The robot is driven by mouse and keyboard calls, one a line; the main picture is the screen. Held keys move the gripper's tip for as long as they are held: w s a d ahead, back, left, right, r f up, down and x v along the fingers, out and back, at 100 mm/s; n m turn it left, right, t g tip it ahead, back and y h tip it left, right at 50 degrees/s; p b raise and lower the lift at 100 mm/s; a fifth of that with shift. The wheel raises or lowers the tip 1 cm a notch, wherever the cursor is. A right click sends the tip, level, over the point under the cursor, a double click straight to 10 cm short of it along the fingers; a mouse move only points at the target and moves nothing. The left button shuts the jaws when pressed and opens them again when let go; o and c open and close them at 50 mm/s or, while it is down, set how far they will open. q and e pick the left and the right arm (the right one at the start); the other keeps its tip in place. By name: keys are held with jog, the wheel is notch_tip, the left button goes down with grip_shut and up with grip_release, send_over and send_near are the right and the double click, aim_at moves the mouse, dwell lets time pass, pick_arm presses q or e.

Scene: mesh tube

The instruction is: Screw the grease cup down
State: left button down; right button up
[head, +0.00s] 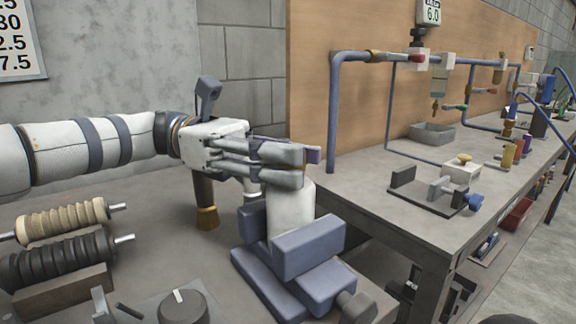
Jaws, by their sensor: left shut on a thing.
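A pale, slightly tapered cylinder (292,212) stands upright in the jaws of a blue-grey vise (322,247) on the near bench. My left gripper (303,166) reaches in from the left with its fingers level, right over the top of this cylinder. It is shut on the grease cup, which the fingers hide almost wholly. A small violet-blue piece shows past the fingertips; I cannot tell if it is cup or finger pad. Where cup and cylinder meet is hidden. My right gripper is not in view.
Two ribbed rolls, one tan (62,218) and one black (58,258), lie at the left. A brown-handled brush (206,200) is behind the vise. A dark knob (183,307) is at the front. Another bench (400,222) with blue pipes and a small clamp stands at the right.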

pick_arm(q)
jog(key=shift+f+m+g+y+b, duration=0.3)
jog(key=shift+m+g+y, duration=0.25)
jog(key=shift+g, duration=0.35)
jog(key=shift+s+r+m+g+y, duration=0.1)
jog(key=shift+m+g+y, duration=0.15)
jog(key=shift+g, duration=0.05)
jog(key=c, duration=1.3)
grip_release()
jog(key=shift+r, duration=0.1)
jog(key=shift+r, duration=0.15)
